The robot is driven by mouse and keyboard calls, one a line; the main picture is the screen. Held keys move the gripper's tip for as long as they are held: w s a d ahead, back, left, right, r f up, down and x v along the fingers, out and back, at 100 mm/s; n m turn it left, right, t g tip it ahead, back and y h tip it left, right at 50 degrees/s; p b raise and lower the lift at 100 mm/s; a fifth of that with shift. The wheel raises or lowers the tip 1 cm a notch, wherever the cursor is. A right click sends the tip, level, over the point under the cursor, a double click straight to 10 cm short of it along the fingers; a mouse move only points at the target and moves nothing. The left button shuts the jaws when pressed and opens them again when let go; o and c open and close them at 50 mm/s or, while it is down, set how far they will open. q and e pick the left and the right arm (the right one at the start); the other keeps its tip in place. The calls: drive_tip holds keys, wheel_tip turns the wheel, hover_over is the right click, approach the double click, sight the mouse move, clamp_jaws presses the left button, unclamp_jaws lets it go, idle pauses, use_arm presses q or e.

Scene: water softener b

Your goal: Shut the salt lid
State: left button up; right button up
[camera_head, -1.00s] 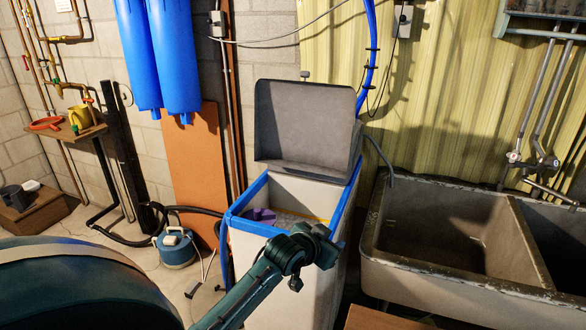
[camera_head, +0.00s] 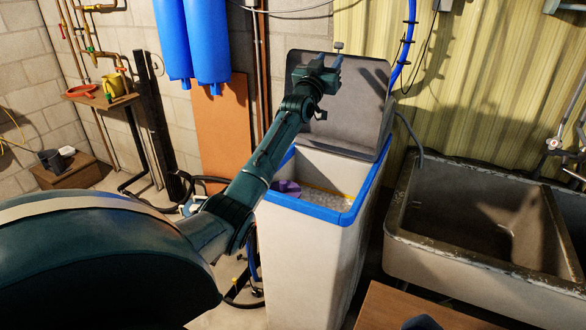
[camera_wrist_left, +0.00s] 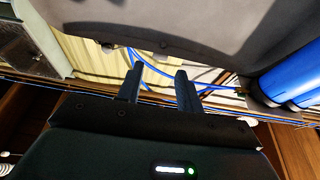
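The grey salt lid (camera_head: 352,118) stands raised, tilted back at the rear of the tall white softener cabinet (camera_head: 310,240). The cabinet's opening has a blue rim (camera_head: 318,211) and pale salt (camera_head: 325,199) inside. My left gripper (camera_head: 328,62) is at the upper left part of the lid, covering some of it; I cannot tell whether it touches. In the left wrist view the two fingers (camera_wrist_left: 159,69) are apart with nothing between them, and the lid (camera_wrist_left: 200,18) fills the top.
A purple object (camera_head: 286,188) lies inside the cabinet at the left. A stone double sink (camera_head: 470,255) stands to the right. Blue cylinders (camera_head: 205,45) hang on the wall behind, and a blue hose (camera_head: 405,50) runs up behind the lid. A brown surface (camera_head: 400,308) is at the bottom.

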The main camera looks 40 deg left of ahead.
sight(338, 48)
use_arm(q)
drive_tip(key=b+x, duration=0.1)
drive_tip(key=x, duration=0.5)
drive_tip(key=shift+b, duration=0.35)
drive_tip(key=shift+r, duration=0.35)
drive_tip(key=shift+c, duration=0.2)
drive_tip(key=shift+f, duration=0.1)
drive_tip(key=shift+c, duration=0.7)
drive_tip(key=shift+w+a+f, duration=0.1)
drive_tip(key=shift+w+f, duration=0.15)
drive_tip(key=shift+w, duration=0.05)
drive_tip(key=shift+c, duration=0.7)
drive_tip(key=shift+f, duration=0.1)
drive_tip(key=c, duration=0.3)
